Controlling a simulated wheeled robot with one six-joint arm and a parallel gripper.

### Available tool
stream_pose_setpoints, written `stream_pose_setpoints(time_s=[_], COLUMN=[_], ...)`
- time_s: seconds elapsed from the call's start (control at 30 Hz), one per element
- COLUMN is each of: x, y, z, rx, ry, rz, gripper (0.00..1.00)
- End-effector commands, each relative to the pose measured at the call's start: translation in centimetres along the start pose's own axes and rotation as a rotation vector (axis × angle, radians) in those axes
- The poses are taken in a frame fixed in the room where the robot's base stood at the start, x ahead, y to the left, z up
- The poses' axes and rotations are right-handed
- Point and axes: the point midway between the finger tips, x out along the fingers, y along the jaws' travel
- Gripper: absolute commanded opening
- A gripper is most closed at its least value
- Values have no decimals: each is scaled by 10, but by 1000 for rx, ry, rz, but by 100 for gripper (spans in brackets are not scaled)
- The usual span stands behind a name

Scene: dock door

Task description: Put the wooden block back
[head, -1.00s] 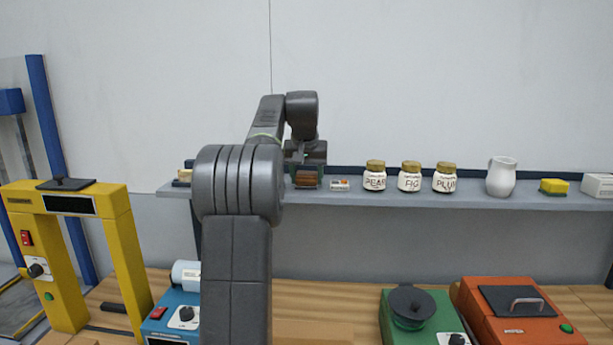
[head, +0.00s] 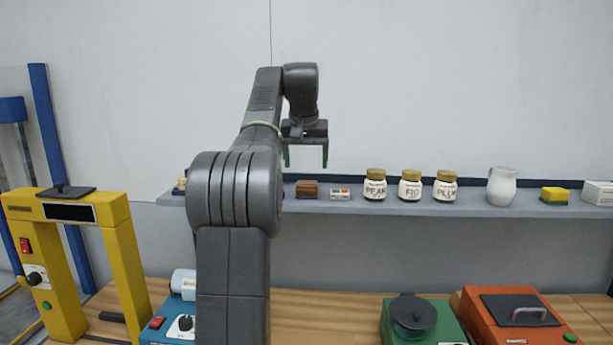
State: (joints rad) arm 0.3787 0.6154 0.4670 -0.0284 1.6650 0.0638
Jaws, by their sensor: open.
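The wooden block (head: 307,189) is small and brown. It rests on the grey wall shelf (head: 420,208), just left of a small white box with coloured marks (head: 340,194). My gripper (head: 305,163) is above the block with its two fingers pointing down. It is open and empty, and its fingertips are clear of the block.
To the right on the shelf stand jars labelled PEAR (head: 375,186), FIG (head: 410,187) and PLUM (head: 446,187), a white jug (head: 501,186), a yellow sponge (head: 554,195) and a white box (head: 598,193). Below are yellow (head: 125,265), blue (head: 172,328), green (head: 440,318) and orange (head: 515,315) machines.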

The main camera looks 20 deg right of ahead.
Motion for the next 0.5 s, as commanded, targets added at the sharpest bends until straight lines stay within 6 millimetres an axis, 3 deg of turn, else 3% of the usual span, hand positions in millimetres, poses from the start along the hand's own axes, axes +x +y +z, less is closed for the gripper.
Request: stream_pose_setpoints(time_s=[0.2, 0.5], x=[-28, -34], y=[0, 0], z=[0, 0], rx=[0, 0], ry=[0, -1], rz=[0, 0], gripper=[77, 77])
